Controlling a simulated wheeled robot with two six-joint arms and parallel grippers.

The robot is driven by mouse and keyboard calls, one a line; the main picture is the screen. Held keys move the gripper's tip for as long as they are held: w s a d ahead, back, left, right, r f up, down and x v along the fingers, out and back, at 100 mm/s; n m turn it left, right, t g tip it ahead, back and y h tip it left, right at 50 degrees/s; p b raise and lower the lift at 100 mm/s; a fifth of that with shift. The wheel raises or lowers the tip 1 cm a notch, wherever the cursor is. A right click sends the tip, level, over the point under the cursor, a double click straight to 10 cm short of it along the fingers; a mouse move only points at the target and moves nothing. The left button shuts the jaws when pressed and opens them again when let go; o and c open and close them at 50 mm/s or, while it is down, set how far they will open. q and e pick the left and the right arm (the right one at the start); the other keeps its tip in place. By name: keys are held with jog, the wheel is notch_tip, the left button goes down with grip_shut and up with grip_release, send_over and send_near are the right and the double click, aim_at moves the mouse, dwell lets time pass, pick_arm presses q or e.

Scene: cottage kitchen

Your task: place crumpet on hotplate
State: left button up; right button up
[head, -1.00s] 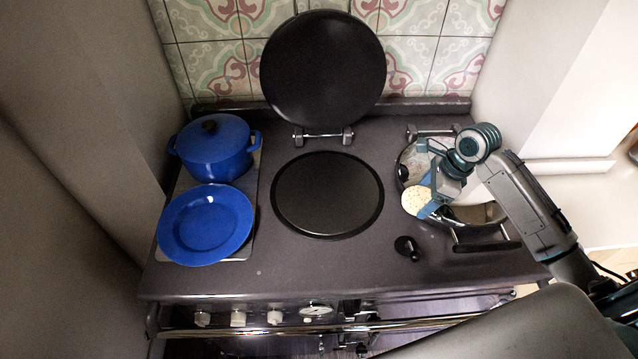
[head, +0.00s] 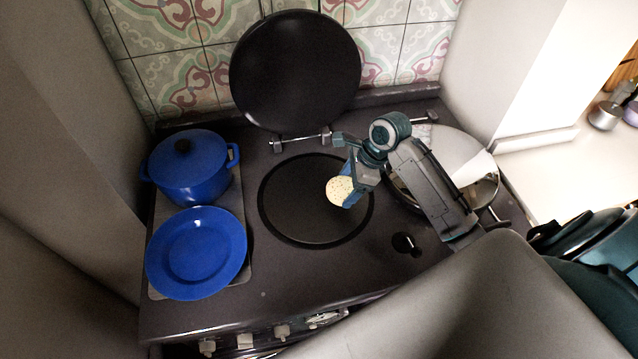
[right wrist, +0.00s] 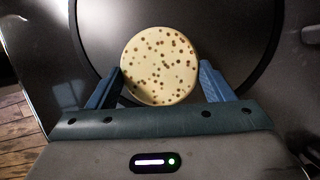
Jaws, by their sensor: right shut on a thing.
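The crumpet (head: 339,190) is a pale round disc with brown specks. My right gripper (head: 350,193) is shut on it and holds it over the right part of the dark round hotplate (head: 300,208). In the right wrist view the crumpet (right wrist: 160,66) sits between the blue fingers of my right gripper (right wrist: 160,90), with the hotplate (right wrist: 225,30) behind it. I cannot tell the height of the gap between crumpet and hotplate. The hotplate's round black lid (head: 295,72) stands raised behind it. My left gripper is not in view.
A blue pot (head: 190,170) and a blue plate (head: 197,252) stand left of the hotplate. A second round silvery lid (head: 440,150) is at the right, partly behind my right arm. A small black knob (head: 405,243) sits on the stove top at the front right.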

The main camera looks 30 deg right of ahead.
jog(key=p, duration=0.2)
send_near(315, 195)
jog(key=shift+s+a+f, duration=0.15)
jog(key=shift+a+f, duration=0.45)
jog(key=shift+f, duration=0.3)
jog(key=shift+w+a+f, duration=0.1)
jog(key=shift+w+a, duration=0.05)
jog(key=shift+w, duration=0.1)
jog(key=shift+w+a+f+p, duration=0.35)
jog(key=shift+a+f+p, duration=0.05)
notch_tip(315, 195, down, 2)
jog(key=shift+f+p, duration=0.15)
jog(key=shift+p, duration=0.35)
jog(key=shift+f, duration=0.25)
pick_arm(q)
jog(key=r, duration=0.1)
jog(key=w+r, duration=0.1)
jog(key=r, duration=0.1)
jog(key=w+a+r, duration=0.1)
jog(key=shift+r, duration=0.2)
pick_arm(e)
jog(key=shift+d, duration=0.1)
jog(key=o, duration=0.8)
jog(key=shift+c, duration=0.2)
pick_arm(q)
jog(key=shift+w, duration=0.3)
